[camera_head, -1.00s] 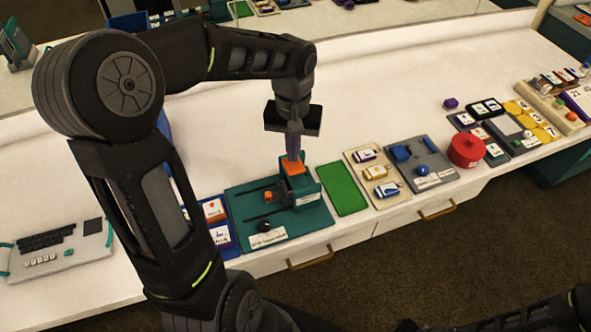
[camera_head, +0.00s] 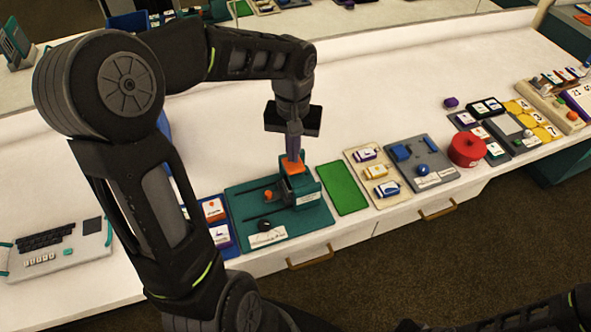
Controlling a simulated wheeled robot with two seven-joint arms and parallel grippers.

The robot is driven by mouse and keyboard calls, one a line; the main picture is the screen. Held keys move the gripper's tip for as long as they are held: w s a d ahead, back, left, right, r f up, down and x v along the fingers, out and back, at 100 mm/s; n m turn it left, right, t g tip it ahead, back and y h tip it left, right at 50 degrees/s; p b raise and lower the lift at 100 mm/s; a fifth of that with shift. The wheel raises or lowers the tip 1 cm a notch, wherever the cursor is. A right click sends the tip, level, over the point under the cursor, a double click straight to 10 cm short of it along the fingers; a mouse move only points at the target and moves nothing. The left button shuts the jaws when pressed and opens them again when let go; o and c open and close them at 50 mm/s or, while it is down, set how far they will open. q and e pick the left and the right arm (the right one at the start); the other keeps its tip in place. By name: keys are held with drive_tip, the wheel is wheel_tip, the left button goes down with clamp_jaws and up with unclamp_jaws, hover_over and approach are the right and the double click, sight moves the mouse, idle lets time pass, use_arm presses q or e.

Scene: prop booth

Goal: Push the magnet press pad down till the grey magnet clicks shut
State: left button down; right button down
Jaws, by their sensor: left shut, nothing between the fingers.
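A teal board (camera_head: 245,213) lies on the white counter and carries a teal block (camera_head: 302,190) with an orange pad (camera_head: 293,168) on top. I take the orange pad for the magnet press pad. My left gripper (camera_head: 293,155) is shut and points straight down, with its fingertips at the pad and seemingly touching it. A small orange knob (camera_head: 268,195) and a black knob (camera_head: 264,225) also sit on the board. I cannot make out the grey magnet. My right gripper is not in view; only a dark arm part shows at the lower right.
A green mat (camera_head: 342,188) lies right of the board, then a beige tray (camera_head: 378,197) and a grey tray (camera_head: 440,160). A red round pot (camera_head: 467,150) stands farther right. A keyboard device (camera_head: 55,247) lies at the left. The counter behind is mostly clear.

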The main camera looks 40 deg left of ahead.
use_arm(q)
drive_tip(key=shift+f+b, duration=1)
drive_tip(key=shift+f, duration=0.35)
drive_tip(key=shift+r, duration=0.15)
drive_tip(key=shift+r+p, duration=2.9)
drive_tip(key=shift+r, duration=0.8)
